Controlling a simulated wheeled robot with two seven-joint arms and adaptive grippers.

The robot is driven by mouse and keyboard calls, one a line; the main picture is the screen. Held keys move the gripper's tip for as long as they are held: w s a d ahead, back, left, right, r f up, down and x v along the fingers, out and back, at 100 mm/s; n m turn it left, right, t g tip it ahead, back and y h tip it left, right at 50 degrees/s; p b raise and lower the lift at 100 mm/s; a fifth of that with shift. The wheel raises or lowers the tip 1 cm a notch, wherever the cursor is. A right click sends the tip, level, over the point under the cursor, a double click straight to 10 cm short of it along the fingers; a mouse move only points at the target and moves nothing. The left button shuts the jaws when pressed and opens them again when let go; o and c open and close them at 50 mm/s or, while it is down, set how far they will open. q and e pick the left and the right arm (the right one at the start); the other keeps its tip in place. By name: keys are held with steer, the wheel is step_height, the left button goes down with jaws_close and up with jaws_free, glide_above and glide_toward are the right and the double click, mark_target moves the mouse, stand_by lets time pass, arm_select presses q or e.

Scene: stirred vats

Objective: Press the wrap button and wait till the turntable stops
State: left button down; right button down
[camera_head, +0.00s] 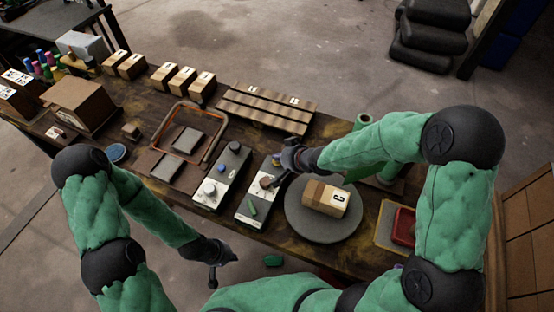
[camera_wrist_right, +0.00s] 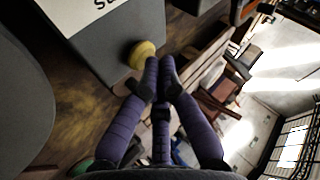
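A round grey turntable (camera_head: 300,225) carries a brown carton marked C (camera_head: 322,196). Left of it is a grey control box (camera_head: 243,218) with a green button (camera_head: 252,209), a reddish knob (camera_head: 266,182) and a yellow button, which shows in the right wrist view (camera_wrist_right: 142,55). Which one is the wrap button cannot be read. My right gripper (camera_head: 276,172) is over this box; in its wrist view its fingertips (camera_wrist_right: 160,68) are together, empty, right beside the yellow button. Contact cannot be told. My left gripper (camera_head: 213,280) hangs in front of the table, its fingers too small to judge.
A second control box (camera_head: 212,195) with a blue button stands to the left. Behind are a slatted pallet (camera_head: 266,108) and several small cartons (camera_head: 165,76). A red tray (camera_head: 404,226) is right of the turntable. A green roll (camera_head: 362,122) stands behind my right forearm.

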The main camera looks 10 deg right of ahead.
stand_by(0.4)
steer(key=shift+r+p, duration=1)
steer(key=shift+p, duration=0.1)
